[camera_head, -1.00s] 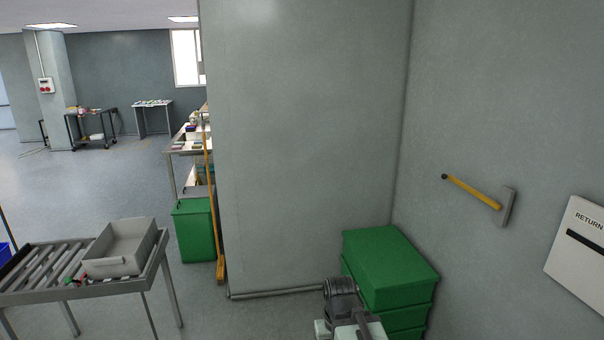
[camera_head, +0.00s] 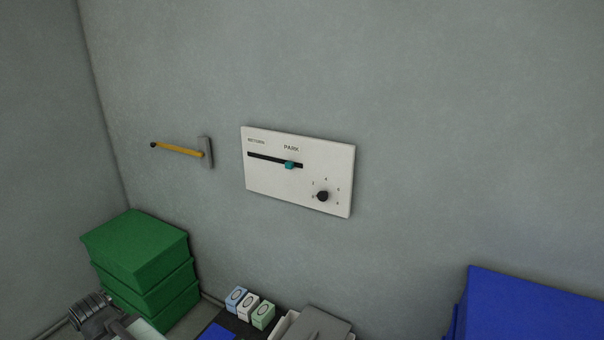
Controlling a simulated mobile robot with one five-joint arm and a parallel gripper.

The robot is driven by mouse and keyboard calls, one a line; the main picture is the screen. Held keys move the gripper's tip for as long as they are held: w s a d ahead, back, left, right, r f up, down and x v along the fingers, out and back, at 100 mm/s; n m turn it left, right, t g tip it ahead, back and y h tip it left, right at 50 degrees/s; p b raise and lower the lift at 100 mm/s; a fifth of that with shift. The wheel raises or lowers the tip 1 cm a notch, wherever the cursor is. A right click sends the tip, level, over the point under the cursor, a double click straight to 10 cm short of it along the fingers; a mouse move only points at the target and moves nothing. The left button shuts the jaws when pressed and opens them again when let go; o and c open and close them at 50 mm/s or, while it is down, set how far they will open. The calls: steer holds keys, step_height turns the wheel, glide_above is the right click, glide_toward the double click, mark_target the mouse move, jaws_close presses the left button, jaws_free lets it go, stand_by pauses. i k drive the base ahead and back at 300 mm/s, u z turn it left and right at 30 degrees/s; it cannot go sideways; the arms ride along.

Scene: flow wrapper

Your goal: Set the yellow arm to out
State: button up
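The yellow arm (camera_head: 180,151) is a thin yellow bar with a dark knob at its left end. It is joined at its right end to a grey bracket (camera_head: 207,153) on the wall. The arm points left, with the knob end slightly higher than the bracket end. Part of my own arm shows at the bottom left, well below the yellow arm and apart from it. I cannot make out the fingertips of my gripper.
A white panel (camera_head: 265,186) to the right carries a teal slider (camera_head: 290,165) near PARK and a black dial (camera_head: 322,196). Stacked green crates (camera_head: 140,248), several small boxes (camera_head: 249,308) and a blue bin (camera_head: 530,308) stand below. The wall around the arm is clear.

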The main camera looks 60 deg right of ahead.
mark_target(152, 145)
steer(key=z, duration=3)
steer(key=k, duration=0.9)
steer(key=u, duration=0.95)
steer(key=i, duration=1.05)
steer(key=u, duration=0.05)
